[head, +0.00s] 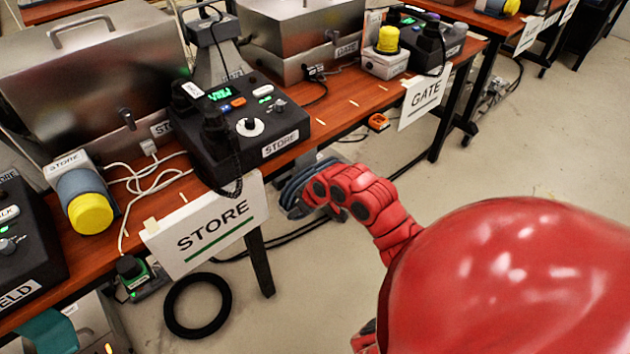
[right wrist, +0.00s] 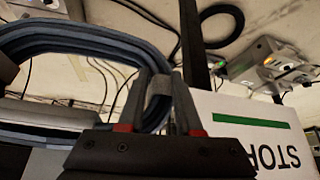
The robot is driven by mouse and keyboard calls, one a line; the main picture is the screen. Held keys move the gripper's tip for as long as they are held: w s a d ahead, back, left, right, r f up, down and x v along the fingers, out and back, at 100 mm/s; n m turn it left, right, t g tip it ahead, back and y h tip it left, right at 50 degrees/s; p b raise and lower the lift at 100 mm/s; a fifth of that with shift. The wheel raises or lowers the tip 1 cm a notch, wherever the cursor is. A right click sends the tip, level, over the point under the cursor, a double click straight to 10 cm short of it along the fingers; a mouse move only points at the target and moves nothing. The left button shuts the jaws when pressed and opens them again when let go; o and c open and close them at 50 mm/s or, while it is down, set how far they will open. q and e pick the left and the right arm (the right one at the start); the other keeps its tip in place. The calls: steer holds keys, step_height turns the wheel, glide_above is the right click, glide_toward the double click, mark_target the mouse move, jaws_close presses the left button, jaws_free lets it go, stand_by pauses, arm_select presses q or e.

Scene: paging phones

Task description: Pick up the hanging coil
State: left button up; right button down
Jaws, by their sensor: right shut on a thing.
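The hanging coil (head: 291,190), blue-grey looped cable, shows below the table edge, right of the STORE sign, partly hidden by my red right arm. In the right wrist view the coil (right wrist: 75,38) fills the upper left as a wide loop. My right gripper (right wrist: 160,76) is shut on the coil at its right side, where a grey band wraps the strands. In the head view the right gripper is mostly hidden behind my arm. I cannot tell whether the coil still touches a hook. My left gripper is not in view.
The STORE sign (head: 205,225) hangs close left of my right arm, with a table leg (head: 260,265) behind it. A black ring (head: 197,305) lies on the floor. A black STORE phone console (head: 240,125) stands on the wooden table above. The floor to the right is mostly clear.

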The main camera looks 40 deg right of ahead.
steer(key=shift+r, duration=0.2)
steer(key=s+d+r+p, duration=0.1)
steer(key=s+d+p, duration=0.1)
steer(key=s, duration=0.6)
steer(key=s+d+r+p, duration=0.2)
steer(key=s+p, duration=0.1)
steer(key=s, duration=0.6)
steer(key=shift+s+d, duration=0.15)
steer(key=shift+d, duration=0.25)
stand_by(0.4)
